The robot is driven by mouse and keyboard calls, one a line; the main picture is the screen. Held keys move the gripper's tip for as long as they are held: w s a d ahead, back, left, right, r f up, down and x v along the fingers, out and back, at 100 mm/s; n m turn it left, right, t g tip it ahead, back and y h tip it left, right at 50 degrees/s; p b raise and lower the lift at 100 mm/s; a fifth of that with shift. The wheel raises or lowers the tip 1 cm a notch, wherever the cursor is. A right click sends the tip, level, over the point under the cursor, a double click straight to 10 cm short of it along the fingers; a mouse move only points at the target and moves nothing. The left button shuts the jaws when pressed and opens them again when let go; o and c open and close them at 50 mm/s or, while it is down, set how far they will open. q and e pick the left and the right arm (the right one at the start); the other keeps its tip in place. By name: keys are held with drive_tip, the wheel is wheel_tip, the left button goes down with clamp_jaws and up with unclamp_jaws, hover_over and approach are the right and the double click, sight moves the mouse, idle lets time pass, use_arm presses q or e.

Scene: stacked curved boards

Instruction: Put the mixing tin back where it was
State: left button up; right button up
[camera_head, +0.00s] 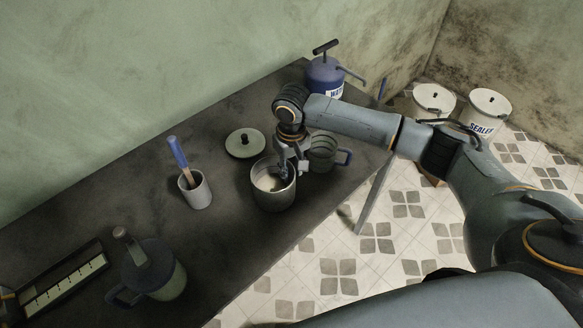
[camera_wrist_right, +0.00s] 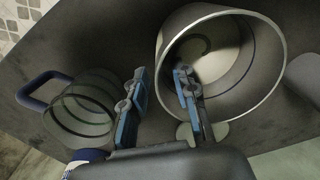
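The mixing tin appears to be the wide, open metal pot (camera_head: 273,199). It stands upright on the dark table, and its pale inside shows in the right wrist view (camera_wrist_right: 245,85). My right gripper (camera_head: 287,168) is over its rim. In the wrist view the right gripper (camera_wrist_right: 160,98) has its fingers apart, one over the tin's opening and the other outside, with the near wall between them. I cannot tell whether either finger touches the wall. My left gripper is not in view.
A ringed mug with a blue handle (camera_head: 323,152) stands close beside the right gripper. A round lid (camera_head: 245,143), a cup with a blue-handled brush (camera_head: 195,191) and a dark lidded jug (camera_head: 155,272) are left. A blue pump can (camera_head: 324,76) stands behind. The table's front edge is near.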

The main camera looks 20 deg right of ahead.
drive_tip(key=shift+r, duration=0.15)
wheel_tip(320, 180, up, 11)
drive_tip(key=shift+r+b, duration=0.1)
drive_tip(key=shift+b, duration=0.95)
drive_tip(key=shift+r, duration=0.4)
